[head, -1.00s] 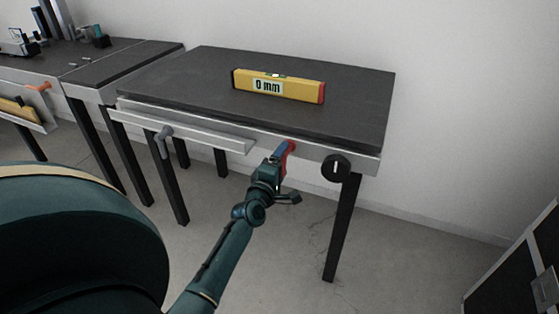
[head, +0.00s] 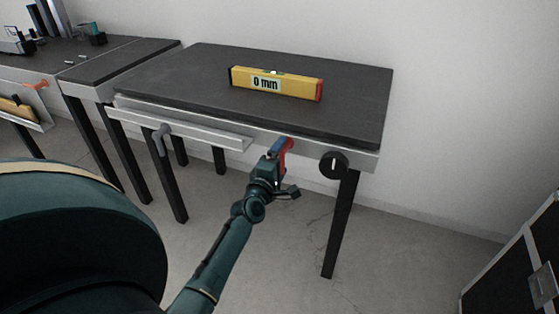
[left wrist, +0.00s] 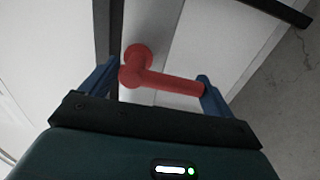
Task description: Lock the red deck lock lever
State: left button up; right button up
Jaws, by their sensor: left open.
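The red deck lock lever (head: 287,146) is on the front edge of the table, between a grey lever and a black knob. In the left wrist view the red lever (left wrist: 165,80) shows a round pivot with its arm extending to the right. My left gripper (head: 276,152) is at the lever. In the left wrist view its blue fingers (left wrist: 158,88) are open, one on each side of the lever. The right finger is at the tip of the lever's arm; I cannot tell whether it touches. My right gripper is not in view.
A yellow level reading "0 mm" (head: 275,84) lies on the dark tabletop (head: 200,75). A grey lever (head: 160,139) and a black knob (head: 333,165) sit on the front edge. A second table (head: 110,65) stands at left. A dark case (head: 515,270) is at lower right.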

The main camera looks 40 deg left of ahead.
pick_arm(q)
jog(key=p+v, duration=0.1)
jog(key=v, duration=1.2)
jog(key=shift+s, duration=0.1)
